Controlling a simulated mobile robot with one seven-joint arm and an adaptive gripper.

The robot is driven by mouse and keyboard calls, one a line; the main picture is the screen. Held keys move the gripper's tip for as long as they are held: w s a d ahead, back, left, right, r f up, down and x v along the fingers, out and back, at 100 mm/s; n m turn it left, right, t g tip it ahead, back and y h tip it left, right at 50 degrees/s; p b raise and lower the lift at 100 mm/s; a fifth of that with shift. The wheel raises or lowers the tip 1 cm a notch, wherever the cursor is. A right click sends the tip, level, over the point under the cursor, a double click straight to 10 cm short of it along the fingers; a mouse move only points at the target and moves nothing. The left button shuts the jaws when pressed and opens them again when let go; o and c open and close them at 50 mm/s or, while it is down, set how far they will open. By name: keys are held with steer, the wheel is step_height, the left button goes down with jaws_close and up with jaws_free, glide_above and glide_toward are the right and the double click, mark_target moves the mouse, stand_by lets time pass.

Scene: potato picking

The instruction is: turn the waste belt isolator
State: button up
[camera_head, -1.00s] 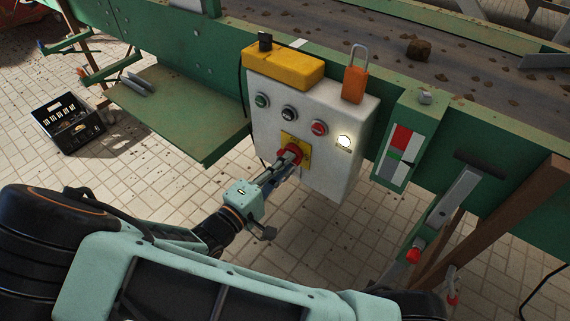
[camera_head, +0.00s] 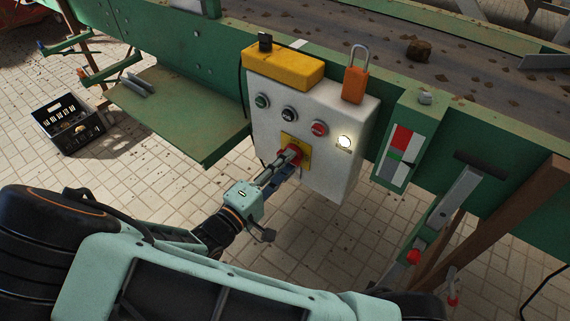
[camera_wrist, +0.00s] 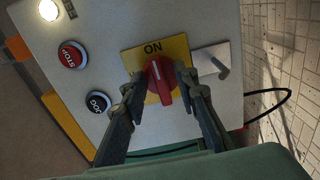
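The isolator is a red rotary knob (camera_wrist: 162,82) on a square yellow plate (camera_wrist: 180,50) marked ON. It sits low on the front of a pale control box (camera_head: 335,180), and the red knob also shows in the head view (camera_head: 292,153). My gripper (camera_wrist: 161,78) has one finger on each side of the knob, and both pads appear to touch it. In the head view my gripper (camera_head: 283,163) reaches up to the knob from the lower left. The fingers partly hide the plate.
Above the knob are STOP (camera_wrist: 73,54) and dark push buttons (camera_wrist: 98,101) and a lit lamp (camera_head: 344,142). An orange padlock (camera_head: 355,84) and yellow case (camera_head: 283,68) stand on the box. A green shelf (camera_head: 180,112) juts out left; a black crate (camera_head: 72,140) is on the floor.

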steer(key=v, duration=1.2)
stand_by(0.3)
